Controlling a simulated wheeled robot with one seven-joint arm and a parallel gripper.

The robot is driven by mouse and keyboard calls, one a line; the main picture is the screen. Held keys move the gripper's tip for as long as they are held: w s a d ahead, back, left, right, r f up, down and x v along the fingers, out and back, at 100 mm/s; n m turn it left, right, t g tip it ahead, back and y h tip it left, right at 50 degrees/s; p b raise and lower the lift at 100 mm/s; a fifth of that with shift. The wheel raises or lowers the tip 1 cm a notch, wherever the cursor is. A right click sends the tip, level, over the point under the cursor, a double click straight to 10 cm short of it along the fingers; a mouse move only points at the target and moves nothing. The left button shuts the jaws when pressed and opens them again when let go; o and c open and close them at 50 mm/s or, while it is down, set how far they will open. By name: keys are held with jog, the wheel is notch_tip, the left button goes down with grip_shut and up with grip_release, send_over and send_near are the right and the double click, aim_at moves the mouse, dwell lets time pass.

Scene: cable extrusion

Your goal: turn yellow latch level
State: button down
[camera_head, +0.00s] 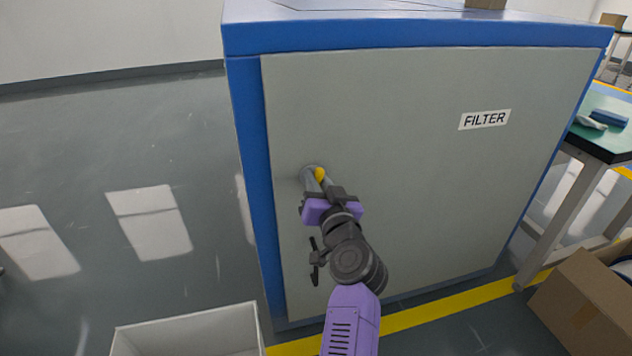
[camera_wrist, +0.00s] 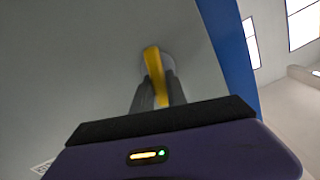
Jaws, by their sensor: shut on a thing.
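The yellow latch (camera_head: 319,174) is on the grey door of the blue cabinet, near the door's left edge. My gripper (camera_head: 316,182) is at the latch, with its fingers shut on it and hiding part of it in the head view. In the wrist view the latch (camera_wrist: 154,70) is a yellow bar running from its round grey base down between my two fingers (camera_wrist: 158,90). The bar looks nearly lengthwise with the fingers there. Its exact angle on the door cannot be told from the head view.
The cabinet (camera_head: 420,120) bears a FILTER label (camera_head: 485,119). A dark handle (camera_head: 316,260) sits lower on the door, close to my arm. A white bin (camera_head: 190,335) stands at the front left. A cardboard box (camera_head: 580,305) and a green-topped table (camera_head: 605,140) are at the right.

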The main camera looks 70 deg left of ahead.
jog(key=m, duration=0.3)
jog(key=shift+w+f+m, duration=0.1)
jog(key=shift+w+m, duration=0.1)
jog(key=shift+m, duration=0.2)
jog(key=m, duration=0.3)
jog(key=shift+w+f+m, duration=0.1)
jog(key=shift+w+m, duration=0.05)
jog(key=shift+m, duration=0.15)
jog(key=m, duration=0.3)
jog(key=shift+f+p, duration=0.15)
jog(key=shift+p, duration=0.25)
jog(key=shift+w+f+m+p, duration=0.15)
jog(key=shift+m+p, duration=0.25)
jog(key=shift+m, duration=1.5)
jog(key=shift+d+f, duration=0.1)
jog(key=c, duration=1.4)
grip_release()
jog(key=shift+o, duration=0.2)
jog(key=s+d+p, duration=0.1)
jog(key=d+p, duration=0.1)
jog(key=d, duration=0.5)
jog(key=shift+d+p, duration=0.35)
jog(key=shift+p, duration=0.05)
